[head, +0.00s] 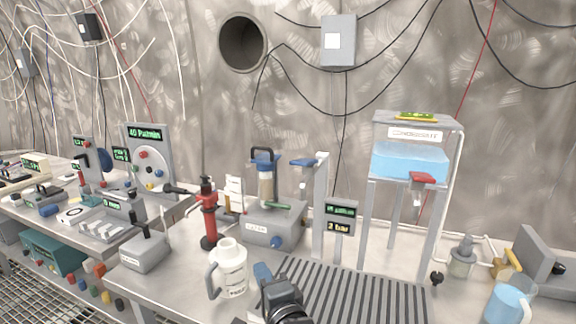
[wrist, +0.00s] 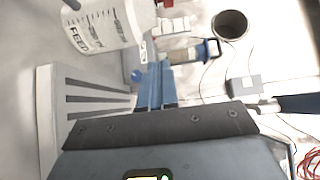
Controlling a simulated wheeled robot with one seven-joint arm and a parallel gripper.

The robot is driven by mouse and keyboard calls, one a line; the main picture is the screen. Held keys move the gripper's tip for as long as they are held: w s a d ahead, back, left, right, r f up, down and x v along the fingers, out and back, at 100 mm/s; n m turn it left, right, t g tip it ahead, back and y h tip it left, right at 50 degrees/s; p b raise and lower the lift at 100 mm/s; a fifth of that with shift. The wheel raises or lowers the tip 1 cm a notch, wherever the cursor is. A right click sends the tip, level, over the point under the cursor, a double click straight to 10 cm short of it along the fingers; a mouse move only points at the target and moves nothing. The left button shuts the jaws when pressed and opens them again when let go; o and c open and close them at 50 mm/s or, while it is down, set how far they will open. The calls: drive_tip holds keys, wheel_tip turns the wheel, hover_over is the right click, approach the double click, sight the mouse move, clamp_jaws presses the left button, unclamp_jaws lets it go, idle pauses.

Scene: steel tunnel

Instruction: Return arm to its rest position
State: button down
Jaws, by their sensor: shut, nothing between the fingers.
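My gripper (head: 262,270) is at the bottom centre of the head view, low over the front of the bench, with blue fingers and a dark wrist behind them. In the wrist view its two blue fingers (wrist: 155,85) lie side by side, shut, with nothing seen between them. A white jug (head: 230,268) with a grey handle stands just left of the gripper in the head view. The jug (wrist: 102,25) also shows at the upper left of the wrist view, with "FEED" and scale marks on it. The gripper appears apart from the jug.
A slotted grey rack (head: 350,295) lies right of the gripper. Behind stand a red hand pump (head: 207,215), a grey filter unit (head: 275,225) and a tank of blue liquid (head: 410,160) on legs. A blue-filled jug (head: 508,303) stands at the far right.

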drive_tip(key=s+d+f+n, duration=0.1)
drive_tip(key=s+d+f, duration=0.1)
drive_tip(key=s+d, duration=0.2)
drive_tip(key=s+d+f+n+h, duration=0.1)
drive_tip(key=s+d+f, duration=0.2)
drive_tip(key=s+d+f+h, duration=0.1)
drive_tip(key=s+d+f, duration=0.2)
drive_tip(key=s+d, duration=0.1)
drive_tip(key=shift+s+d+n, duration=0.35)
drive_tip(key=shift+n, duration=0.05)
drive_tip(key=s+d+n+h, duration=0.15)
drive_tip(key=s+d, duration=0.35)
drive_tip(key=s, duration=0.5)
drive_tip(key=s+d+n+h, duration=0.1)
drive_tip(key=s+d+n, duration=0.25)
drive_tip(key=s, duration=0.65)
drive_tip(key=s+d+n+h, duration=0.2)
drive_tip(key=s+d, duration=0.4)
drive_tip(key=s, duration=0.4)
drive_tip(key=s+r+n+g+h, duration=0.1)
drive_tip(key=s+r+n, duration=0.2)
drive_tip(key=s+r, duration=0.6)
drive_tip(key=shift+s+d+r+g, duration=0.3)
drive_tip(key=shift+s+d+r, duration=0.1)
drive_tip(key=shift+s, duration=0.4)
